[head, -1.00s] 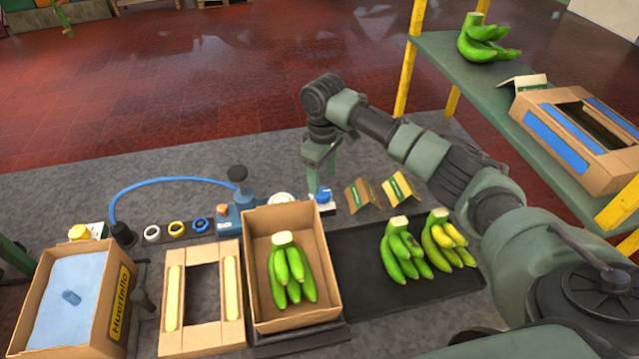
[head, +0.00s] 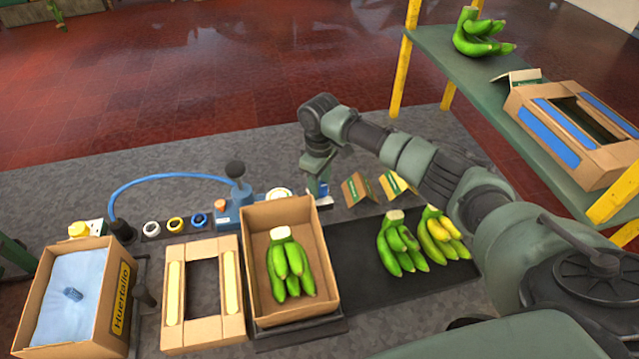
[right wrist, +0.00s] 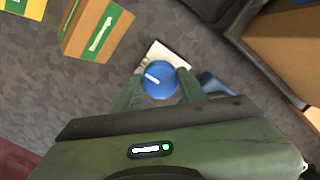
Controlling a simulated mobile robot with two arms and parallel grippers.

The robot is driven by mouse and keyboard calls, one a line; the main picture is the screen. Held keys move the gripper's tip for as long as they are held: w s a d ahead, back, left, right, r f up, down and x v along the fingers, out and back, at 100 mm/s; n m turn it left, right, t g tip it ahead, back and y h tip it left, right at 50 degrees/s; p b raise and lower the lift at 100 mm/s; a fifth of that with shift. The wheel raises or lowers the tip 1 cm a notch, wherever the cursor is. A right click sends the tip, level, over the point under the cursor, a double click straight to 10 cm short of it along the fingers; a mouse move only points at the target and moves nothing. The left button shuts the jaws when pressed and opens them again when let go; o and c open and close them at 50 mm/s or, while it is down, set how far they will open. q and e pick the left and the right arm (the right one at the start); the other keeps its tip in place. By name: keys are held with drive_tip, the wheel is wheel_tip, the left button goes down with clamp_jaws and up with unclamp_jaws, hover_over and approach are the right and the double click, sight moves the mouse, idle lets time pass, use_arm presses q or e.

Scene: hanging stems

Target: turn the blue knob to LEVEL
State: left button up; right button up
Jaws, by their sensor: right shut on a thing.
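The blue knob (right wrist: 160,84) is round with a short white mark, on a small white plate (right wrist: 170,54). In the right wrist view the mark slants toward the upper left; no LEVEL lettering can be read. My right gripper (right wrist: 160,91) has its two green fingers on either side of the knob and is shut on it. In the head view the gripper (head: 319,188) points down behind the open carton, and only a little of the knob (head: 324,189) shows. My left gripper is not in view.
A carton (head: 328,262) with green bananas stands just in front of the knob. Small folded cardboard pieces (head: 357,188) lie to its right. A blue device with a black lever (head: 236,190) and hose stands left. Banana bunches (head: 402,247) lie on a dark mat.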

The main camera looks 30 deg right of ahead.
drive_tip(key=shift+n, duration=0.3)
drive_tip(key=n+p, duration=0.1)
drive_tip(key=n, duration=0.2)
drive_tip(key=shift+r, duration=0.1)
drive_tip(key=n, duration=0.9)
drive_tip(key=shift+n, duration=2.6)
drive_tip(key=o, duration=1.4)
drive_tip(key=shift+a, duration=0.1)
drive_tip(key=shift+c, duration=0.2)
